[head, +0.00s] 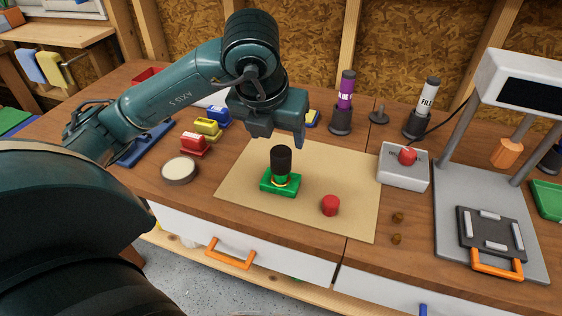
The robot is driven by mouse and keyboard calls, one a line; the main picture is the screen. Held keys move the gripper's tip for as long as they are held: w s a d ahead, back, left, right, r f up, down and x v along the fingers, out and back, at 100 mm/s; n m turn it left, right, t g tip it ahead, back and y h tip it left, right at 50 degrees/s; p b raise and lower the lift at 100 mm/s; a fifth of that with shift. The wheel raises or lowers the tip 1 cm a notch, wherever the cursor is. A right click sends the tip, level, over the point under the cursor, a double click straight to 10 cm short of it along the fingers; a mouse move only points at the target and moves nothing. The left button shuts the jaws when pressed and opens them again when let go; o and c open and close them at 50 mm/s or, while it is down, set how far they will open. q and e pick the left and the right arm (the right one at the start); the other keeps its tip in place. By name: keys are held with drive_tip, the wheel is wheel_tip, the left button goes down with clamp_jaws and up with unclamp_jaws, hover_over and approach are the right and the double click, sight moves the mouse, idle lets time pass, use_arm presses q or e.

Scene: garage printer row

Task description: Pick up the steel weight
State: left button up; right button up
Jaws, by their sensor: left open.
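A small dark grey piece (379,117) with a flat round base and a knob stands at the back of the bench, between two bottles. It looks most like the steel weight, but its material is hard to tell. My left gripper (280,135) is open, with its fingers pointing down. In the picture it is left of that piece, just above a black cylinder (281,161) standing on a green block (267,187). I cannot tell whether the fingers touch the cylinder. Nothing shows held in the left gripper. My right gripper is out of view.
A tan mat (240,200) carries the green block and a red cylinder (330,205). A purple bottle (344,100) and white bottle (425,105) flank the dark piece. A red-button box (403,165) and grey press (450,230) stand right. A round tin (179,170) sits left.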

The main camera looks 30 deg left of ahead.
sight(281, 151)
use_arm(q)
drive_tip(key=x, duration=0.3)
drive_tip(key=shift+w+f, duration=0.1)
drive_tip(key=shift+f, duration=0.15)
drive_tip(key=p+x, duration=0.1)
drive_tip(key=x, duration=0.2)
drive_tip(key=shift+w+a+f, duration=0.1)
drive_tip(key=shift+a+f, duration=0.05)
drive_tip(key=shift+f, duration=0.15)
drive_tip(key=shift+w+f, duration=0.25)
drive_tip(key=shift+f, duration=0.25)
drive_tip(key=c, duration=1.3)
drive_tip(key=shift+r, duration=0.15)
clamp_jaws()
